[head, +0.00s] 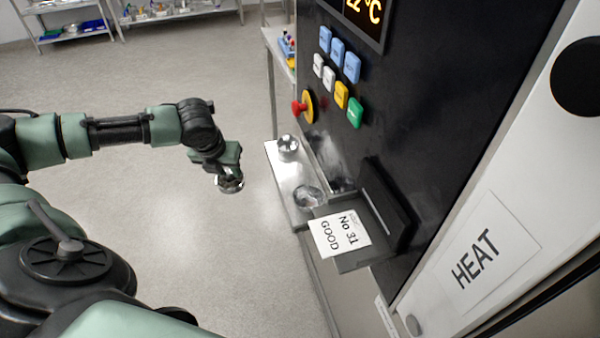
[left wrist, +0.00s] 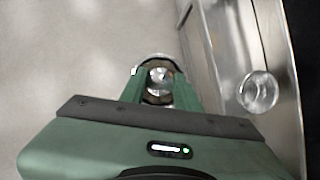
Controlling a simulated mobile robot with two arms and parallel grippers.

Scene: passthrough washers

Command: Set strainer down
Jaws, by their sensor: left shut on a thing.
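My left gripper (head: 229,174) is shut on a small round, shiny metal piece, which I take to be the strainer (head: 230,185). It hangs over the open floor, left of the metal ledge and apart from it. In the left wrist view the strainer (left wrist: 159,76) shows between the green fingers, partly hidden by them. The steel ledge (head: 287,177) juts from the dark machine panel. A shiny metal cup (head: 288,146) stands at its far end, and a round shiny dish or recess (head: 308,196) is nearer me. My right gripper is not in view.
A dark tray (head: 362,262) with a card reading "No 31 GOOD" (head: 340,233) sticks out beside the ledge. Coloured buttons (head: 340,92) and a red knob (head: 300,107) are on the panel above. A white door marked HEAT (head: 475,258) is at right. The floor at left is clear.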

